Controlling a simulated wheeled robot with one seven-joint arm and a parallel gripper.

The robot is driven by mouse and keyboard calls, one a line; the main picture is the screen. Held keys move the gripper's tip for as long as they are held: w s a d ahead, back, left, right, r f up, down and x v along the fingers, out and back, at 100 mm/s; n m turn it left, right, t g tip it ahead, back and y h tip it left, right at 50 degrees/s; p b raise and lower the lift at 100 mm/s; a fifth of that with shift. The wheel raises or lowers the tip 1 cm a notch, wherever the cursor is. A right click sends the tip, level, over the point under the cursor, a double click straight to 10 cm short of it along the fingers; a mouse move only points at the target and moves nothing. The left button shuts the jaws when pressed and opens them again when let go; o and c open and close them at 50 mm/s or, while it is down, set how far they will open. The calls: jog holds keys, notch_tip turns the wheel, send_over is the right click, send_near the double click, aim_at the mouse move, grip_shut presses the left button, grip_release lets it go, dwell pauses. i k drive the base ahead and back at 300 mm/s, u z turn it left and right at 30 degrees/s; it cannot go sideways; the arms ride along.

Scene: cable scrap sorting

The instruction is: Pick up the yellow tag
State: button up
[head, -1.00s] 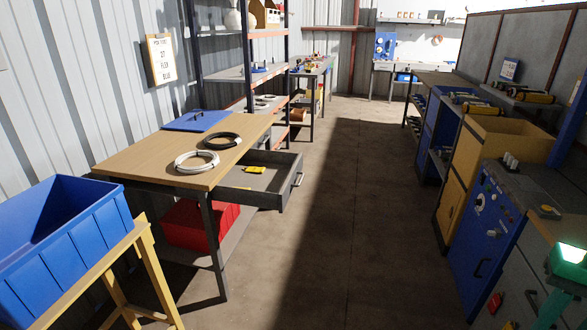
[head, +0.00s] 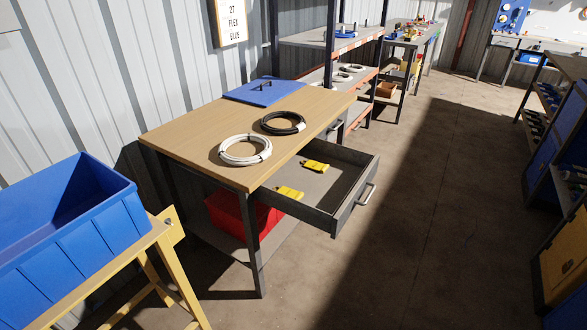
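Two yellow tags lie apart on the floor of an open grey drawer (head: 335,185) under the wooden table. One yellow tag (head: 315,166) is toward the back right of the drawer. The other yellow tag (head: 289,192) is nearer me, at the lower left, close to the table's edge. Which of the two the task means, I cannot tell. My gripper does not show in the head view.
The wooden table (head: 190,135) bears a white cable coil (head: 229,158), a black coil (head: 301,124) and a blue lid (head: 250,95). A blue bin (head: 70,245) stands on a yellow stand at left. A red bin (head: 225,214) sits below. The floor (head: 400,260) at right is clear.

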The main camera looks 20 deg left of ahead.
aim_at(311, 164)
jog(key=u, duration=0.5)
jog(key=i, duration=1.15)
jog(key=u, duration=0.6)
